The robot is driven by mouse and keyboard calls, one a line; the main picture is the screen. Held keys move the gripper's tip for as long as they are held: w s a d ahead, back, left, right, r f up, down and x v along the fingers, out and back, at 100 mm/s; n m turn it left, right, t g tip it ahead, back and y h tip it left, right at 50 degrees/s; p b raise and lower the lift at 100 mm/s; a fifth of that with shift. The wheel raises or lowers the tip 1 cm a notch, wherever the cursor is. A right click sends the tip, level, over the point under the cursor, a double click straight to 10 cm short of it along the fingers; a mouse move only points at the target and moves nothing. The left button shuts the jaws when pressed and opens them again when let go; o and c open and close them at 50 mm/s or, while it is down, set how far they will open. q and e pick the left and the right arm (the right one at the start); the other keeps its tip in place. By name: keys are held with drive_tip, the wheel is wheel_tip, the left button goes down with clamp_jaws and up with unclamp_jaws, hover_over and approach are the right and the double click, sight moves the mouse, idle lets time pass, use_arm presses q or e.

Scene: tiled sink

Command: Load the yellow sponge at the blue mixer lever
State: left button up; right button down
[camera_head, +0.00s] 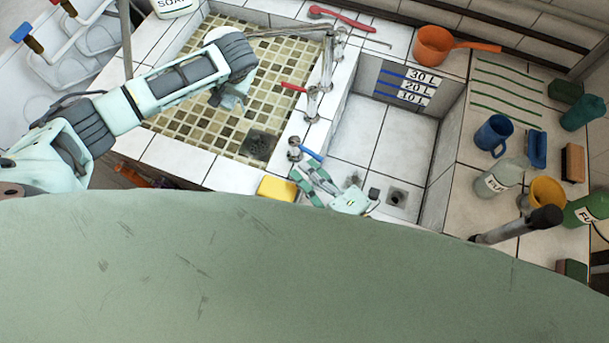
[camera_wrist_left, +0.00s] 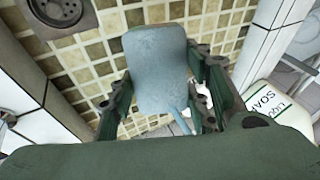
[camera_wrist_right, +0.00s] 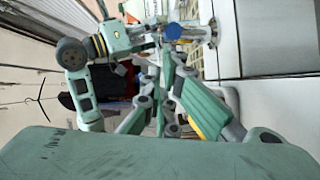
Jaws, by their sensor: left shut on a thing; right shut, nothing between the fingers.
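The yellow sponge (camera_head: 277,188) lies on the tiled rim at the near edge of the sink in the head view, partly cut off by my body. The blue mixer lever (camera_head: 311,155) is just above and right of it; its blue end (camera_wrist_right: 173,31) also shows in the right wrist view. My right gripper (camera_head: 302,176) is shut and empty, between sponge and lever, low over the rim. My left gripper (camera_head: 230,100) is over the tiled basin, shut on a grey-blue object (camera_wrist_left: 158,70) that hangs between its fingers. I cannot tell exactly what this object is.
A red lever (camera_head: 293,87) and metal pipes stand along the divider. The white basin (camera_head: 385,135) right of it is empty. A red brush (camera_head: 340,18) lies at the back.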

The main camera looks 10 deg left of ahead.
use_arm(q)
drive_tip(key=shift+a, duration=0.1)
use_arm(e)
drive_tip(key=shift+w+d, duration=0.9)
drive_tip(key=shift+d, duration=0.1)
drive_tip(key=shift+s, duration=0.1)
drive_tip(key=s, duration=0.3)
drive_tip(key=shift+s+a+r, duration=0.2)
drive_tip(key=shift+a+r, duration=0.05)
drive_tip(key=shift+r, duration=0.05)
drive_tip(key=v, duration=0.2)
drive_tip(key=w+v, duration=0.1)
drive_tip(key=v, duration=0.2)
drive_tip(key=d+v, duration=0.1)
drive_tip(key=v, duration=0.2)
drive_tip(key=shift+w+d, duration=0.15)
drive_tip(key=shift+d, duration=0.1)
drive_tip(key=shift+s+d+r, duration=0.1)
drive_tip(key=shift+s+d, duration=0.2)
drive_tip(key=shift+d, duration=0.35)
